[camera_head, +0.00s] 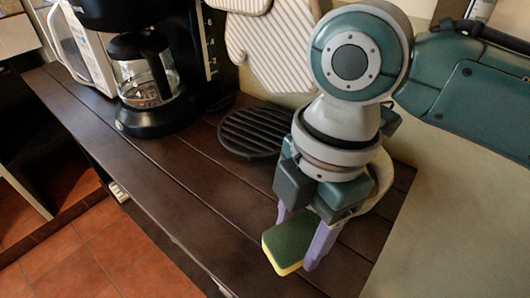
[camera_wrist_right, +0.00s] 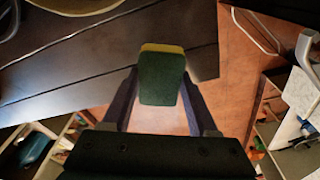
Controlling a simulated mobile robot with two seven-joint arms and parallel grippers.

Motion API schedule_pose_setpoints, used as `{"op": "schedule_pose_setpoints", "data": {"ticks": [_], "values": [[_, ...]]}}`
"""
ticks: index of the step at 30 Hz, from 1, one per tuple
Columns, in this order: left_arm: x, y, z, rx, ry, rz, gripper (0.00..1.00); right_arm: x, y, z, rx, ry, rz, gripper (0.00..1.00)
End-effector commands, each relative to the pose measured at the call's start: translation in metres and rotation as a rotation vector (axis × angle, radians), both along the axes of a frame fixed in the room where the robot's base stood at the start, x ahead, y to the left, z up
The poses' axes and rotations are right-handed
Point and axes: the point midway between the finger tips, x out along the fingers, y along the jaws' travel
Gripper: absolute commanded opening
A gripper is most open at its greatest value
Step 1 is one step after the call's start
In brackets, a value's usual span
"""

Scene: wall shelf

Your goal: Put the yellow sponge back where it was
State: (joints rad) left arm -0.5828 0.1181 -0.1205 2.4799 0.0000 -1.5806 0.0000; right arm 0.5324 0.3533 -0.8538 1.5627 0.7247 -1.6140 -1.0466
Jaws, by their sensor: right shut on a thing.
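The yellow sponge (camera_head: 287,245) has a dark green top layer and a yellow side. My right gripper (camera_head: 303,246) is shut on it, with one purple finger on either side. In the head view the sponge shows at the front edge of the dark wooden counter (camera_head: 190,200). I cannot tell whether it touches the counter. In the right wrist view the sponge (camera_wrist_right: 162,78) sits between the fingers, green face toward the camera, its yellow edge at the top. The counter edge and orange floor show behind it. My left gripper is in neither view.
A round black trivet (camera_head: 256,131) lies on the counter behind my right gripper. A black coffee maker with a glass pot (camera_head: 143,80) stands at the back left, beside a white appliance (camera_head: 80,45). Striped mitts (camera_head: 275,45) hang on the wall. The counter's front middle is clear.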

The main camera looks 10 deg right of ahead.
Motion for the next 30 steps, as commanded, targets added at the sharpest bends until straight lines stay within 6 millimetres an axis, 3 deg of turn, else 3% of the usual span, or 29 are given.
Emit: {"op": "schedule_pose_setpoints", "data": {"ticks": [12,25,26,30], "values": [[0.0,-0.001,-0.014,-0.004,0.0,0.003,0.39,0.0,0.0,-0.051,-0.001,0.002,-0.001,0.15],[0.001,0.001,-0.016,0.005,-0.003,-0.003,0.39,0.0,0.0,-0.058,0.0,0.0,-0.001,0.15],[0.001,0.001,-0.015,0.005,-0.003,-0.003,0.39,0.0,0.0,-0.057,0.0,0.0,-0.001,0.63],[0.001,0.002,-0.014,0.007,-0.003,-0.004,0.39,0.0,0.0,-0.056,0.0,0.0,-0.001,0.79]]}}
